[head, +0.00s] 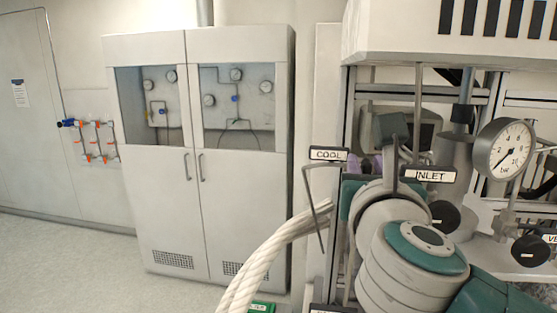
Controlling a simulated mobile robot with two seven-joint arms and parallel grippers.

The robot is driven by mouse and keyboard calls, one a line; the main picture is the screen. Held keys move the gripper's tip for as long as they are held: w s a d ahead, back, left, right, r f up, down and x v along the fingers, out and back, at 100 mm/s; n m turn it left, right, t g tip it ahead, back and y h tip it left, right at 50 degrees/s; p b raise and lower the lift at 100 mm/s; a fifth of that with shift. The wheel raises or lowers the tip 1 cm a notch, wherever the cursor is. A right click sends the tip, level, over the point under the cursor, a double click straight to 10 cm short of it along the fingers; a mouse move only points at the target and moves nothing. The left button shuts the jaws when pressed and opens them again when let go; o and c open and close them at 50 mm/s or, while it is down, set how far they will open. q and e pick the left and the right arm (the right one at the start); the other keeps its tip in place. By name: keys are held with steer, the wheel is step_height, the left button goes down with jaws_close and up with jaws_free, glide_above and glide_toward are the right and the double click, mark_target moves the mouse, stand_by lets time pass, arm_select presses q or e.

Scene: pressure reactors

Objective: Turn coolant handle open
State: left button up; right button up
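The COOL label (328,154) sits at the left front edge of the reactor rig. A thin bent grey rod (314,205) runs below this label and slants down; it looks like the coolant handle, but I cannot tell how far it is turned. My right arm, white with teal caps, fills the lower right. My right gripper (396,155) shows as dark grey parts just beyond the wrist, to the right of the COOL label and apart from the rod. Its fingertips are partly hidden, so its opening is unclear. My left gripper is out of view.
The INLET label (430,175), a black knob (445,215), a pressure gauge (503,150) and another black knob (530,250) crowd the right side. A thick white braided hose (272,257) curves down left of the rig. A grey cabinet (245,205) stands behind; floor at left is clear.

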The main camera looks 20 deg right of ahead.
jaws_close()
steer(key=shift+n, duration=0.3)
steer(key=shift+w+a+n+p, duration=0.2)
steer(key=shift+n+p, duration=0.35)
steer(key=shift+n, duration=0.65)
steer(key=shift+w+a+f+n+p, duration=0.15)
steer(key=shift+a+f+n+p, duration=0.35)
steer(key=shift+n, duration=2)
steer(key=shift+w+a+f+n+p, duration=0.2)
steer(key=shift+n+p, duration=0.55)
steer(key=shift+n, duration=1.75)
steer(key=shift+w+a+f+n+p, duration=0.15)
steer(key=shift+f+n+p, duration=0.4)
steer(key=shift+n, duration=1.95)
